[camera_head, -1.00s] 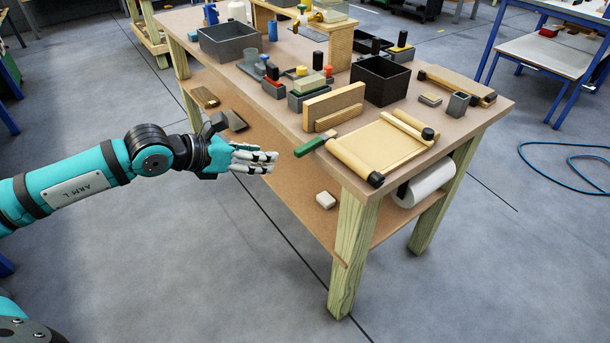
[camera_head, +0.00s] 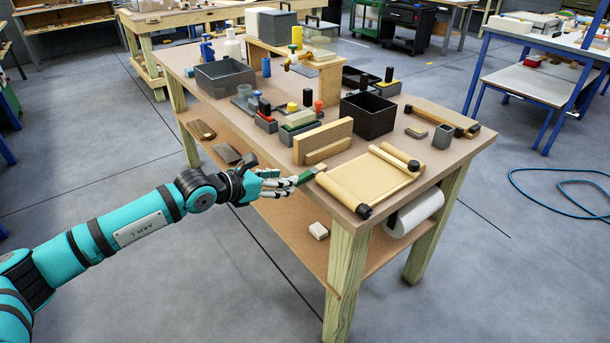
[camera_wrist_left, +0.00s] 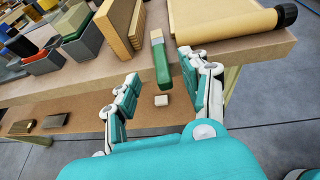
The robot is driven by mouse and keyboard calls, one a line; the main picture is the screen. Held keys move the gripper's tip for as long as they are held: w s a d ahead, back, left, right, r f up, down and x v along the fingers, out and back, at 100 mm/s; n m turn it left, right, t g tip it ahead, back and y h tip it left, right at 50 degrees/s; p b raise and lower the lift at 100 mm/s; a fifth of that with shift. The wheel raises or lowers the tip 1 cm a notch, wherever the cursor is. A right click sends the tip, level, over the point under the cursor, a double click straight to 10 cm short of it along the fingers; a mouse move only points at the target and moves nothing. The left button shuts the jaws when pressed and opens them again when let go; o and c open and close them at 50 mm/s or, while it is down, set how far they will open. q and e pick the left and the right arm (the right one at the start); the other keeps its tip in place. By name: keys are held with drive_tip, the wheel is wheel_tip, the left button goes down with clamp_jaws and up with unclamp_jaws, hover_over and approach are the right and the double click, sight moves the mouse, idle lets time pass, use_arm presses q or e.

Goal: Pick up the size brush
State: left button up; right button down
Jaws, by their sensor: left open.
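The size brush, with a green handle (camera_head: 306,177), lies at the near edge of the workbench (camera_head: 440,160), and its handle juts out over the edge. In the left wrist view the brush (camera_wrist_left: 161,64) shows its pale end on the bench and its green handle pointing toward me. My left gripper (camera_head: 287,184) is open and empty at the bench edge, close to the handle. In the left wrist view its fingers (camera_wrist_left: 160,75) stand on either side of the handle, apparently not touching it.
Beside the brush lie a veneer roll (camera_head: 372,178) and upright wooden boards (camera_head: 320,142). A black open box (camera_head: 368,117) and small grey bins (camera_head: 298,126) stand behind. A lower shelf with a small pale block (camera_head: 318,230) runs below the bench top.

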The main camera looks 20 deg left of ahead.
sight(306, 176)
use_arm(q)
drive_tip(key=x, duration=0.5)
drive_tip(key=shift+f+p, duration=0.35)
drive_tip(key=shift+p, duration=0.05)
drive_tip(key=shift+c, duration=1.1)
clamp_jaws()
drive_tip(key=shift+r, duration=0.1)
